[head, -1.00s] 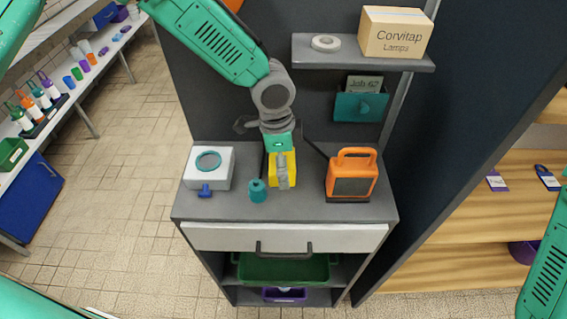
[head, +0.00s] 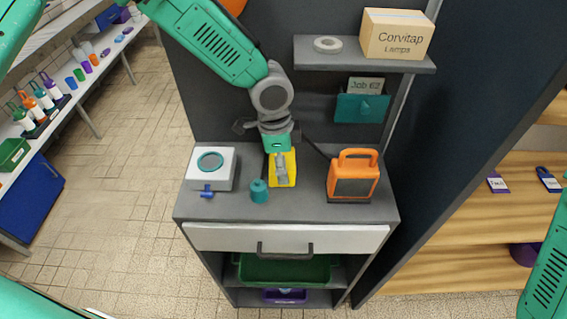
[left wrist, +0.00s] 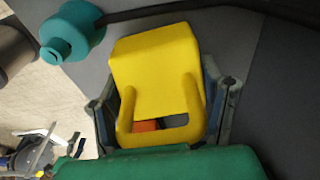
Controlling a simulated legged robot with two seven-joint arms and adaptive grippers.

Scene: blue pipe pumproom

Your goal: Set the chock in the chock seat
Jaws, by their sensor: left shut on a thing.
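The yellow chock (head: 290,160) is on or just above the grey worktop, behind a small teal knobbed piece. My left gripper (head: 281,174) comes down over it and is shut on it. In the left wrist view the chock (left wrist: 155,65) shows a solid block end and a loop-like end, with a finger of the gripper (left wrist: 165,105) on each side. Something orange-red shows through the loop. I cannot tell whether its underside touches the worktop. I cannot make out the chock seat for certain. My right gripper is out of view; only part of that arm shows.
On the worktop (head: 300,211), a white box (head: 224,176) with a teal ring stands left, the teal piece (head: 259,191) in front, and an orange-framed lamp (head: 353,176) right. A shelf above holds a carton (head: 395,35). The worktop's front strip is clear.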

